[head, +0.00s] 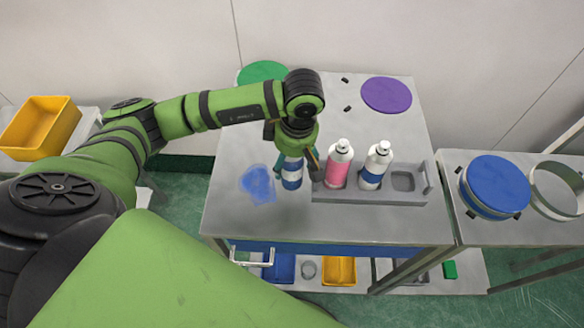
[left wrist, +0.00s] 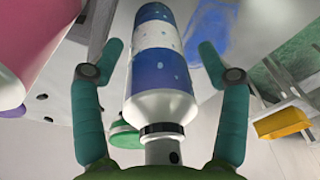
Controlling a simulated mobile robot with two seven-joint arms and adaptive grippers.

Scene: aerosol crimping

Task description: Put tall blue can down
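The tall blue can (head: 291,176), with blue and white bands, is upright at the left end of the grey tray (head: 385,197). It seems to stand on the table, but its base contact is hard to tell. In the left wrist view the can (left wrist: 158,65) lies between the fingers of my left gripper (left wrist: 160,48), with a visible gap on each side. My left gripper (head: 291,158) is open around the can and points down from above. My right gripper is not in view.
A pink can (head: 338,168) and another blue-and-white can (head: 375,168) stand in the tray, close to the right of my gripper. A blue patch (head: 257,186) marks the table (head: 240,218) to the left. A purple disc (head: 386,95) lies at the back right.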

